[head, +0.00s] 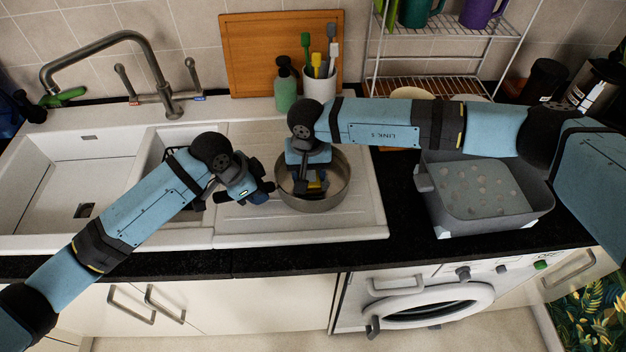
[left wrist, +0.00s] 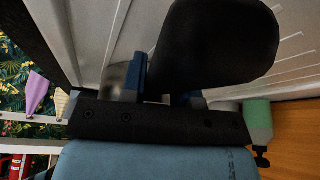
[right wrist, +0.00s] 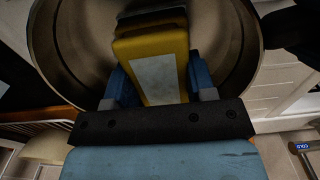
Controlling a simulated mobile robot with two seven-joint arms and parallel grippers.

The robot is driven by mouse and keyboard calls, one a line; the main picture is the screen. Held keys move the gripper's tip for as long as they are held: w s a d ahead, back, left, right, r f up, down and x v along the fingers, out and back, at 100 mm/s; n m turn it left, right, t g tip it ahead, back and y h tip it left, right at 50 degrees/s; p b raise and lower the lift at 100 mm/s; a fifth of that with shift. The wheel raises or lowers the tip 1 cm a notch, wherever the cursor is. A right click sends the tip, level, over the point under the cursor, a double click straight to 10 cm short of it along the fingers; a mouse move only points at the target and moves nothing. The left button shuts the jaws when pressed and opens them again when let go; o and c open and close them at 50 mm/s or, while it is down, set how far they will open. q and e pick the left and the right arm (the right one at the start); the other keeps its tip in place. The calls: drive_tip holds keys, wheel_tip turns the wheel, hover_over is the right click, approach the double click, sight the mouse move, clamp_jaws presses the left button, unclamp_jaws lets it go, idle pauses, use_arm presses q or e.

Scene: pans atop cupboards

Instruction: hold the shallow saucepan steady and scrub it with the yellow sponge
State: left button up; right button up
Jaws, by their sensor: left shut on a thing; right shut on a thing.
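The shallow saucepan (head: 335,190) is a round metal pan standing on the ribbed drainboard of the sink. My left gripper (head: 258,190) is at its left side, shut on the dark handle, which fills much of the left wrist view (left wrist: 215,45). My right gripper (head: 310,182) reaches down into the pan from above. It is shut on the yellow sponge (right wrist: 155,65), which sits between the blue fingers inside the pan wall (right wrist: 45,50). Whether the sponge touches the pan floor is hard to tell. My right wrist hides part of the pan's inside.
The sink basin (head: 50,185) and tap (head: 165,95) are at the left. A green soap bottle (head: 286,90) and a white cup of brushes (head: 319,86) stand behind the pan. A grey basin (head: 485,205) stands to the right, below a wire rack (head: 445,45). Bare drainboard lies in front.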

drive_tip(key=shift+s+a+f, duration=0.15)
drive_tip(key=shift+s+a, duration=0.25)
drive_tip(key=shift+a, duration=0.2)
drive_tip(key=shift+w+d, duration=0.3)
drive_tip(key=shift+d, duration=0.5)
drive_tip(key=shift+w+d, duration=0.25)
drive_tip(key=shift+d, duration=0.55)
drive_tip(key=shift+w+d+r, duration=0.25)
drive_tip(key=shift+w+d, duration=0.05)
drive_tip(key=shift+d, duration=0.15)
drive_tip(key=o, duration=0.6)
drive_tip(key=shift+f, duration=0.65)
drive_tip(key=c, duration=0.7)
drive_tip(key=shift+o, duration=0.2)
drive_tip(key=shift+r, duration=2.5)
